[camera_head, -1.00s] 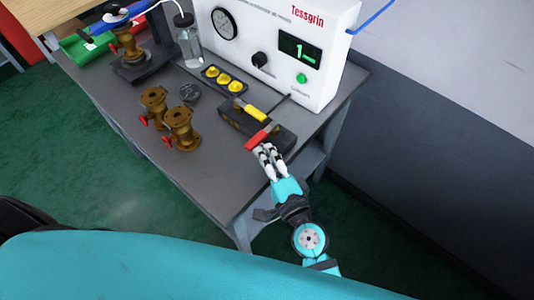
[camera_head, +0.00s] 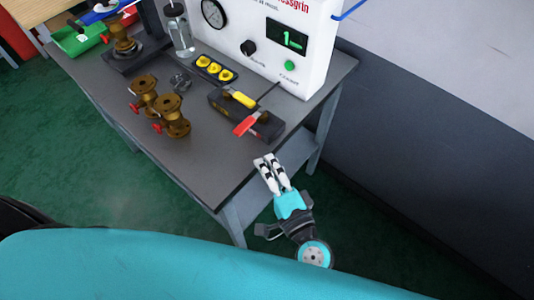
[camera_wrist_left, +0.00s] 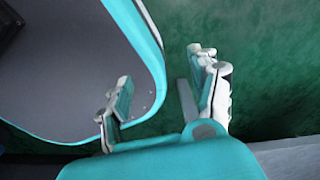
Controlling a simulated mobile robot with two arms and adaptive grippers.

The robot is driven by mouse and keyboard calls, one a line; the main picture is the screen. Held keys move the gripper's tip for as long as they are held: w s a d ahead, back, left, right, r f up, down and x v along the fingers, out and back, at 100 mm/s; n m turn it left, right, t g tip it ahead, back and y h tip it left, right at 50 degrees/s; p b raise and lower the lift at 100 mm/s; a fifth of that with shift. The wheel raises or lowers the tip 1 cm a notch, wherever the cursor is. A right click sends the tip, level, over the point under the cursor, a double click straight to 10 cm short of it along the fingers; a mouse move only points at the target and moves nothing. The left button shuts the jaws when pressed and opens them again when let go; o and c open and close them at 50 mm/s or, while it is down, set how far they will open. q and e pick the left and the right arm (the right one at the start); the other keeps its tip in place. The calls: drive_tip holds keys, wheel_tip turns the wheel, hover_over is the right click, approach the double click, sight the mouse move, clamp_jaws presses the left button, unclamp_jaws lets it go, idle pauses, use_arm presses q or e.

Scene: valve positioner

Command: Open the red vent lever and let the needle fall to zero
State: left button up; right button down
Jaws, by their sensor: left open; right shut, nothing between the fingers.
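The red lever (camera_head: 245,125) sits on the front end of a dark valve block (camera_head: 215,101), its handle sticking out toward the bench's front edge. A yellow lever (camera_head: 244,99) is beside it on the same block. The round pressure gauge (camera_head: 213,13) is on the white panel; its needle is too small to read. My right gripper (camera_head: 267,160) is shut and empty, just off the bench edge, below and right of the red lever and apart from it. My left gripper (camera_wrist_left: 162,72) is open and empty over the green floor in the left wrist view.
The white test unit (camera_head: 305,68) has a black knob (camera_head: 249,47), green button (camera_head: 290,66) and lit display (camera_head: 287,36). Brass fittings (camera_head: 172,117) stand left on the grey bench (camera_head: 205,160). A glass bottle (camera_head: 181,38) stands behind. The bench front is clear.

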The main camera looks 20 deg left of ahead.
drive_tip(key=s, duration=0.1)
drive_tip(key=s+d, duration=0.1)
drive_tip(key=s, duration=0.1)
drive_tip(key=s+d, duration=0.1)
drive_tip(key=s, duration=0.1)
drive_tip(key=shift+s+r+b, duration=0.1)
drive_tip(key=shift+b, duration=0.3)
